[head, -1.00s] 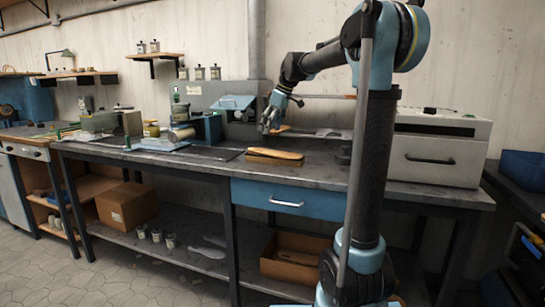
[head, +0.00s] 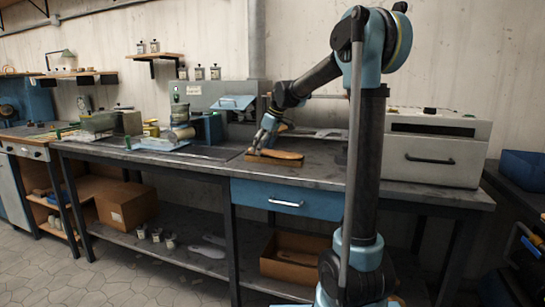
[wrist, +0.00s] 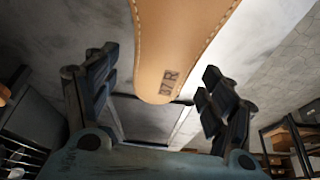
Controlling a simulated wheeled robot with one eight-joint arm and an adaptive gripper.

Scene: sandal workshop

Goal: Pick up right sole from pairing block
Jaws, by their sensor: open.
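A tan leather sole (head: 284,155) with stitched edging lies on a low block (head: 272,162) on the workbench. In the wrist view the sole (wrist: 182,45) shows the mark "37R" near its rounded end. My gripper (head: 256,148) is low over the left end of the sole in the head view. In the wrist view my gripper (wrist: 160,65) is open, with one finger on each side of the sole and gaps between. The block is hidden in the wrist view.
A brown piece (head: 286,123) shows behind my gripper. Bare bench top lies around the block.

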